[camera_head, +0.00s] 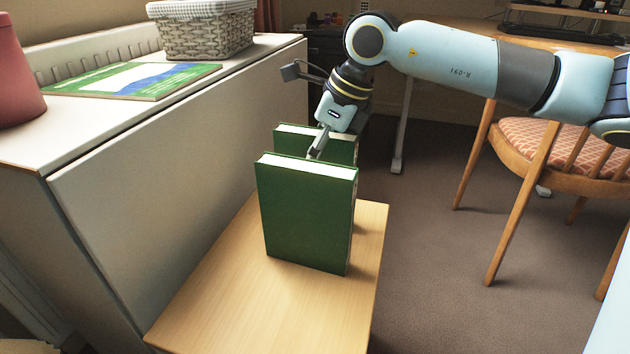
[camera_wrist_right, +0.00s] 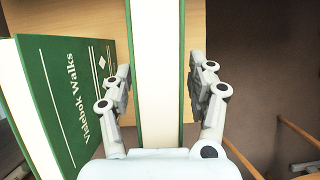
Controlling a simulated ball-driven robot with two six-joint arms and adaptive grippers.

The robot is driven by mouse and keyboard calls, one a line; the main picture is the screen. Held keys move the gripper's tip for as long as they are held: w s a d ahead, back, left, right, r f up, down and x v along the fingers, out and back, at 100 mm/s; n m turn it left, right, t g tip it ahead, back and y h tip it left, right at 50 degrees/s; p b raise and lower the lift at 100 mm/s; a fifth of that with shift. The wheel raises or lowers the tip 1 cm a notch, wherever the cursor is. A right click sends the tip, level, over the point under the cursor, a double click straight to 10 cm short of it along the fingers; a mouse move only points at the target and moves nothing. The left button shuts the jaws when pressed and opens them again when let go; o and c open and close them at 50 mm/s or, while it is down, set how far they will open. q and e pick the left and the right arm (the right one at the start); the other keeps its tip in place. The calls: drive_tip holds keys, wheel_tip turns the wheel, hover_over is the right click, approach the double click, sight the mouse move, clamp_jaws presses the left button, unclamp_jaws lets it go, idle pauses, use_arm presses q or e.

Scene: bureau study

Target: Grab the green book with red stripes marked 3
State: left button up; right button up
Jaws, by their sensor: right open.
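Two green books stand upright on a small wooden table, a near one (camera_head: 306,215) and a far one (camera_head: 340,148) partly hidden behind it. My right gripper (camera_head: 318,145) reaches down from above at the far book, with one finger in front of it near the gap. In the right wrist view, my open right gripper (camera_wrist_right: 163,90) has a finger on each side of a green book's pale page edge (camera_wrist_right: 156,75). No red stripes or 3 show. My left gripper is out of view.
The wooden table (camera_head: 280,300) has clear room in front of the books. A wooden chair (camera_head: 560,160) is at right.

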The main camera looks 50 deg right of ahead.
drive_tip(key=shift+f, duration=0.25)
idle(0.5)
clamp_jaws()
idle(0.4)
